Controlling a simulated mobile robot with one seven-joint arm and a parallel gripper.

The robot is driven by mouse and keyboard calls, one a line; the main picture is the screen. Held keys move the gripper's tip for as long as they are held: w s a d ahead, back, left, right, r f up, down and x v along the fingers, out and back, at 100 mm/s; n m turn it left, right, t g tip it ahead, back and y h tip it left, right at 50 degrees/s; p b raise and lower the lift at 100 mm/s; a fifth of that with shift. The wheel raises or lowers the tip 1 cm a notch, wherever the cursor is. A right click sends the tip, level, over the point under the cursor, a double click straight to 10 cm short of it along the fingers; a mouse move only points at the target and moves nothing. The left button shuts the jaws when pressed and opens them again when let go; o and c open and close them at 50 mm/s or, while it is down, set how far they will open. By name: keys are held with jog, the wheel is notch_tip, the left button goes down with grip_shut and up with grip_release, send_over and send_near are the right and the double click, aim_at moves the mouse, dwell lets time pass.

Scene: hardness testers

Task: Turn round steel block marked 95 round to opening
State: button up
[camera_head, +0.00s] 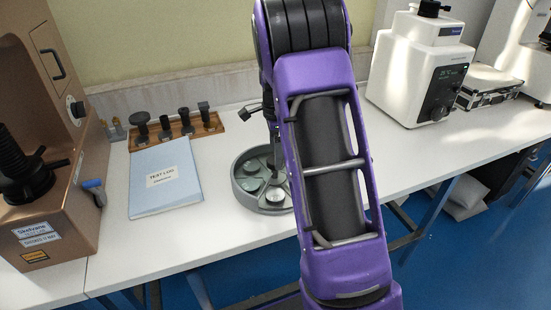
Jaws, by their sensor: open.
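A round grey tray (240,199) with dividers stands on the white bench, its right side hidden behind my purple arm. Several round steel blocks lie in its compartments. One block (274,196) is at the front, and another block (252,166) is at the back left. The marks on the blocks are too small to read, so I cannot tell which is 95. My gripper (275,173) points down over the tray, partly hidden by my arm, and is open. I cannot tell whether its fingers touch anything.
A blue test log (165,178) lies left of the tray. Behind it is a wooden rack (173,134) with dark-knobbed pieces. A copper-coloured tester (50,215) stands at far left, a white tester (418,75) at back right. Bare bench lies between log and tray.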

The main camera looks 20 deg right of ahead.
jog(key=shift+f, duration=0.85)
grip_shut()
